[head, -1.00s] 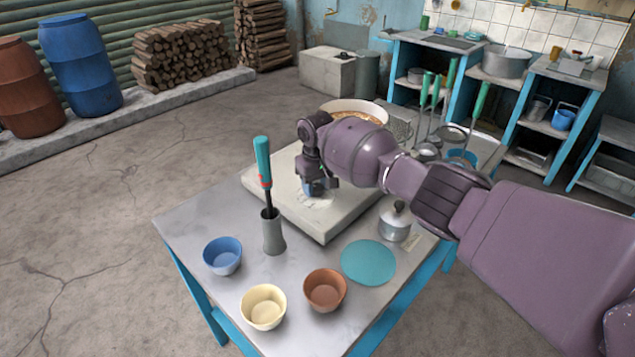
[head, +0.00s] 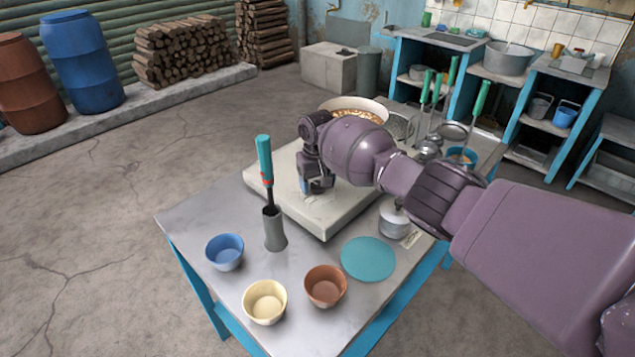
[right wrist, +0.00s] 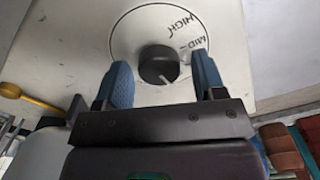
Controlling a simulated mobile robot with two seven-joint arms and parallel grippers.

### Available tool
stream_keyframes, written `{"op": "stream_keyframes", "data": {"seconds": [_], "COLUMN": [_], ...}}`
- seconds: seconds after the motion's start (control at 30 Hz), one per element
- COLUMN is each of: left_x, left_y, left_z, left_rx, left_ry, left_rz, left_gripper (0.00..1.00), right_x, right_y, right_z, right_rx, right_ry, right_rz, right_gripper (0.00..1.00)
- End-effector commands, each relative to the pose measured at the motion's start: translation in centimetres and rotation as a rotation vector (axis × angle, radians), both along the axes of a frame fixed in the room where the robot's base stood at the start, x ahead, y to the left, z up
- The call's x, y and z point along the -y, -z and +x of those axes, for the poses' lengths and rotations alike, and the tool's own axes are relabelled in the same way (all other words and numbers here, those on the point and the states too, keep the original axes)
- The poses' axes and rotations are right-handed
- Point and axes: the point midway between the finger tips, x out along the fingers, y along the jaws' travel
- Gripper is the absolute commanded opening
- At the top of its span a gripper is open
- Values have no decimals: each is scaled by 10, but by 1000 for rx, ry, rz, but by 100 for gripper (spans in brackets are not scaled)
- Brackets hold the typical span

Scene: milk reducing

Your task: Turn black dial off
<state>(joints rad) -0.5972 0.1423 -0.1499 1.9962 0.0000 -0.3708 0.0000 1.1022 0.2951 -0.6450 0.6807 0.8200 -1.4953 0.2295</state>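The black dial (right wrist: 158,65) is a round knob on a pale panel in the right wrist view. My right gripper (right wrist: 163,80) is open, with one blue fingertip on each side of the dial. A gap shows between the knob and each finger, and I see no contact. In the head view the right gripper (head: 316,187) points down at the near side of the pale stove slab (head: 335,222). It hides the dial there. My left gripper is not in view.
A pan of brown food (head: 352,108) stands behind my right wrist.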

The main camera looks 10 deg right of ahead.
Motion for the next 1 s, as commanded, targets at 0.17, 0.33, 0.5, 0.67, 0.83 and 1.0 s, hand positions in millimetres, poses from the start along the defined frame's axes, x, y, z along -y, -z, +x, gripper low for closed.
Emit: {"op": "stream_keyframes", "data": {"seconds": [0.17,0.33,0.5,0.67,0.83,1.0], "left_x": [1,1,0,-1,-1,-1], "left_y": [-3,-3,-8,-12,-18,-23], "left_z": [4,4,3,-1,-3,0], "left_rx": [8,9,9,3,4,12], "left_ry": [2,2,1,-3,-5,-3], "left_rz": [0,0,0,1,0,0], "left_gripper": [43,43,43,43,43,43], "right_x": [0,0,0,0,0,0], "right_y": [0,-2,-21,-51,-80,-100], "right_z": [0,0,1,1,1,0], "right_rx": [0,0,3,5,4,2], "right_ry": [-1,-1,-1,-1,-1,-1], "right_rz": [0,-1,1,1,1,0], "right_gripper": [69,69,69,69,69,69]}}
